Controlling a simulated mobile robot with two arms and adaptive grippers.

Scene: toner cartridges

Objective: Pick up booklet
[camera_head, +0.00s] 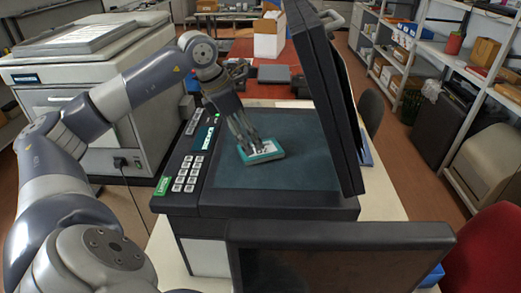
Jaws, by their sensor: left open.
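The booklet (265,153), with a teal border and a pale cover, lies on the dark glass bed of the copier (290,178). My left gripper (244,146) is just above the booklet's left part, with its fingers pointing down and open. The fingers overlap the booklet's left side in the picture, and I cannot tell whether they touch it. The copier's lid (325,90) stands raised on the right. My right gripper is not in view.
The copier's keypad (186,172) is left of the glass. A white machine (85,90) stands at the left. A dark panel (340,240) crosses the front. Shelves (440,50) line the right, with a red chair (490,250) at the lower right. The glass around the booklet is clear.

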